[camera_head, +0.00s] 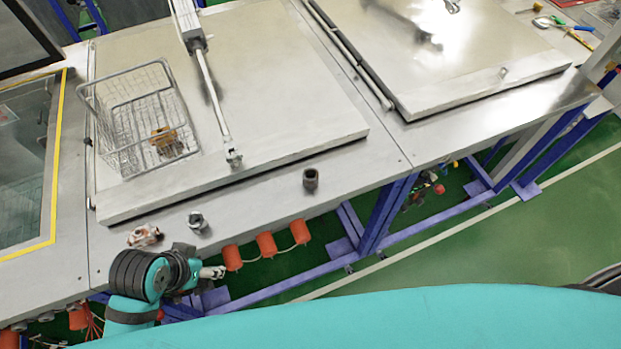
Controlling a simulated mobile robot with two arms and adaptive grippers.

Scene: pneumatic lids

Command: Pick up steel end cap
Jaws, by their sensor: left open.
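A small silver metal piece (198,222), which looks like the steel end cap, sits on the bare front strip of the metal bench. A dark, short cylinder (310,179) stands upright farther right on the same strip. A whitish fitting with reddish parts (146,235) lies to the left of the silver piece. These parts are small, so I cannot be sure which is the end cap. My left gripper (217,272) is open and empty, just off the bench's front edge, below the silver piece in the picture and apart from it. My right gripper is out of view.
A wire basket (137,112) with an orange-brown item stands on the left raised lid (270,85). A pneumatic cylinder (207,85) reaches down to that lid. Orange round fixtures (266,244) hang along the bench's front. The strip between silver piece and dark cylinder is clear.

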